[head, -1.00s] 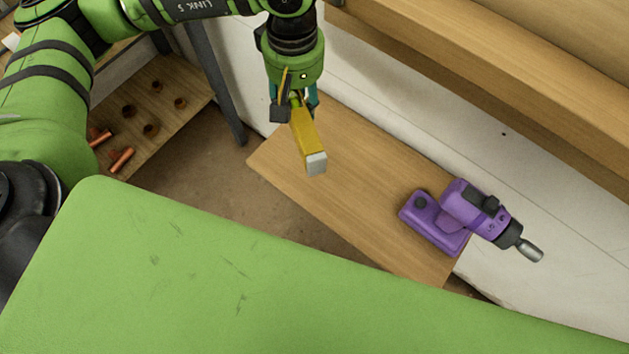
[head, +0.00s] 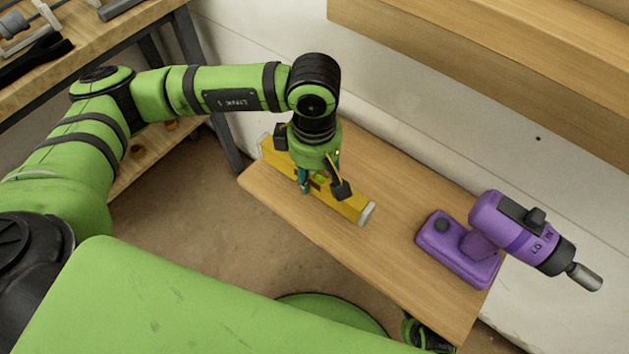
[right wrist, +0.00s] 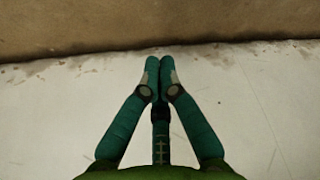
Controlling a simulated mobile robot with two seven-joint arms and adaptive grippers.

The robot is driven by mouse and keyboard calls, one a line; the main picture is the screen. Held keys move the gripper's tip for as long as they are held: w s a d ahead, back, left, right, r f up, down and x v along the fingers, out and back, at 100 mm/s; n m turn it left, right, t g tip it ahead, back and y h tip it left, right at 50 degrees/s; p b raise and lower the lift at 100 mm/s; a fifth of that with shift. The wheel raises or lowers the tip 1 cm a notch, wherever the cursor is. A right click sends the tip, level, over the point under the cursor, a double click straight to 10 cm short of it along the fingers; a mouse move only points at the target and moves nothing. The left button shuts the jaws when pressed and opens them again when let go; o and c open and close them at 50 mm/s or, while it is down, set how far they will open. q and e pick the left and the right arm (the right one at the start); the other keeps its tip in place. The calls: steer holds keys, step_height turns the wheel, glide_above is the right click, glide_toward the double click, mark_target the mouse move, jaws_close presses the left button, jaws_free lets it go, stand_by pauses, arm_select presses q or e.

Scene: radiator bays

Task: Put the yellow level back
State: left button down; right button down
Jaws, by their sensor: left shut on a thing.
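The yellow level (head: 350,204) is a long bar with pale end caps. It lies lengthwise over the left part of the wooden shelf board (head: 385,262) in the head view. My left gripper (head: 322,188) points down from above and is shut on the level's middle, hiding part of it. I cannot tell whether the level touches the board or hovers just above it. In the right wrist view my right gripper (right wrist: 161,75) has its fingertips together, with nothing between them.
A purple drill (head: 485,240) stands on the board's right part, its chuck past the edge. A thick wooden shelf (head: 480,70) runs above along the white wall. A workbench with tools (head: 40,45) stands at upper left. Clear board lies between level and drill.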

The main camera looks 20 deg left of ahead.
mark_target(315, 183)
arm_select(q)
step_height(315, 183, down, 4)
steer(key=shift+r, duration=0.25)
arm_select(e)
steer(key=shift+r, duration=0.1)
arm_select(q)
steer(key=shift+f+b, duration=0.15)
steer(key=shift+b, duration=0.2)
steer(key=c, duration=0.7)
jaws_free()
arm_select(e)
steer(key=shift+s+r, duration=0.1)
steer(key=shift+s, duration=0.05)
steer(key=shift+r, duration=0.1)
